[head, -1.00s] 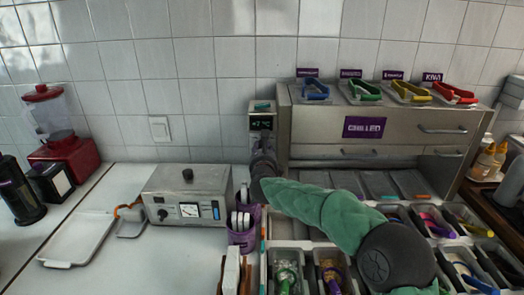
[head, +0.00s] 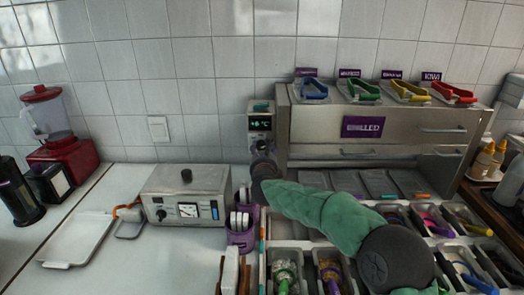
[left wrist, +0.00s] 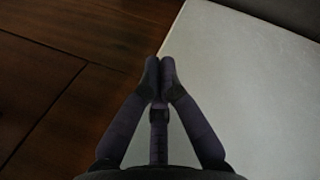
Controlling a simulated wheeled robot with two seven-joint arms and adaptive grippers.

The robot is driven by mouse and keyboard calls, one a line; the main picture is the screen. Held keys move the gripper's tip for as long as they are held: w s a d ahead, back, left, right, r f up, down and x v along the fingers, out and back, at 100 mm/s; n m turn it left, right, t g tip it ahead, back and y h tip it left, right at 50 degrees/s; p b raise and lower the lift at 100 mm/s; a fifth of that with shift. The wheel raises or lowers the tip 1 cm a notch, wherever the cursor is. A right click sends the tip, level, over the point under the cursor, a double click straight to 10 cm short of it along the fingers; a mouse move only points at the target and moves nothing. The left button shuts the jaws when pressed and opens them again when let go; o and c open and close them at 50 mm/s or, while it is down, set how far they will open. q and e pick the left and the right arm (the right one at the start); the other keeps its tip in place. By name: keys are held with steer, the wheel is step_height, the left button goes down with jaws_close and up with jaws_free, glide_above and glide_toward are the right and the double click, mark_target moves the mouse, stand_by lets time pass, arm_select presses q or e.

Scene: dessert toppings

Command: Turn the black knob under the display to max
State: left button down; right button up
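The display (head: 260,123) shows small green digits on a narrow grey control panel at the left side of the steel chiller. The black knob (head: 261,145) is just under it, partly hidden by my right gripper. My right gripper (head: 262,157) is in front of the panel, just below the knob in the picture, its arm coming from the lower right. It is seen from behind, so its finger opening and any contact with the knob cannot be told. My left gripper (left wrist: 160,70) shows in the left wrist view, fingertips together and empty, above a pale surface edge and dark wood.
The steel chiller (head: 385,140) has several coloured tongs on top and topping trays in front. A grey device (head: 187,188) with its own small knob and a purple cup (head: 242,236) stand left of my right arm. A red blender (head: 62,150) is far left.

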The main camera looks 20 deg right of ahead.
steer(key=shift+a+r, duration=0.1)
steer(key=shift+r, duration=0.15)
steer(key=shift+s+a, duration=0.15)
steer(key=shift+s, duration=0.15)
steer(key=f+v, duration=0.1)
steer(key=v, duration=1)
steer(key=shift+s+r, duration=0.15)
steer(key=shift+r, duration=0.2)
